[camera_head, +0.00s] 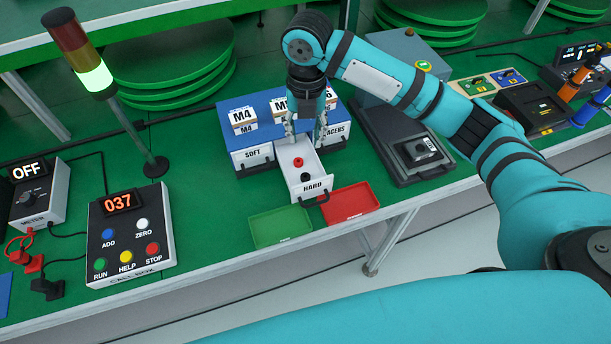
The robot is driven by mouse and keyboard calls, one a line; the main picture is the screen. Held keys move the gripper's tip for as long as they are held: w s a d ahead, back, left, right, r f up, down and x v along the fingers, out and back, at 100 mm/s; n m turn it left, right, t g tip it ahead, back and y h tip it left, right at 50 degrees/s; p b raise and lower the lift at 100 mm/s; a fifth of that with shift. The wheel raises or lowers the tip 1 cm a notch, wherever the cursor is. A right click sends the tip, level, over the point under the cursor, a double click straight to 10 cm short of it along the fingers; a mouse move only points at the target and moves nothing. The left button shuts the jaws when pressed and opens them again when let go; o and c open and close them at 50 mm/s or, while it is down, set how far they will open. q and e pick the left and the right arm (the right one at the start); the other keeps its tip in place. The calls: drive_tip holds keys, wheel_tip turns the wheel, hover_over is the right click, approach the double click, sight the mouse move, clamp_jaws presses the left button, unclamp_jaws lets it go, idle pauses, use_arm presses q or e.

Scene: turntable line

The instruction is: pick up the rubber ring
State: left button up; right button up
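The drawer labelled HARD (318,184) is pulled out from the blue cabinet (235,143). My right gripper (306,140) points down over the back of the open drawer. Its two fingers are spread wide, with nothing seen between them. My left gripper is not in view.
A green tray (265,231) and a red tray (364,199) lie before the drawer at the bench edge. The call box (130,240) and signal lamp (92,75) stand at left. A dark scale-like device (400,165) stands right of the cabinet.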

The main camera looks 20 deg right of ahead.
drive_tip(key=p, duration=0.2)
hover_over(305, 176)
drive_tip(key=shift+n, duration=0.3)
drive_tip(key=f, duration=1.1)
drive_tip(key=shift+s+d+f, duration=0.1)
drive_tip(key=shift+s+d, duration=0.05)
drive_tip(key=shift+s, duration=0.05)
drive_tip(key=shift+w+f+p, duration=0.2)
drive_tip(key=shift+f+p, duration=0.85)
drive_tip(key=shift+f, duration=1.65)
drive_tip(key=c, duration=0.5)
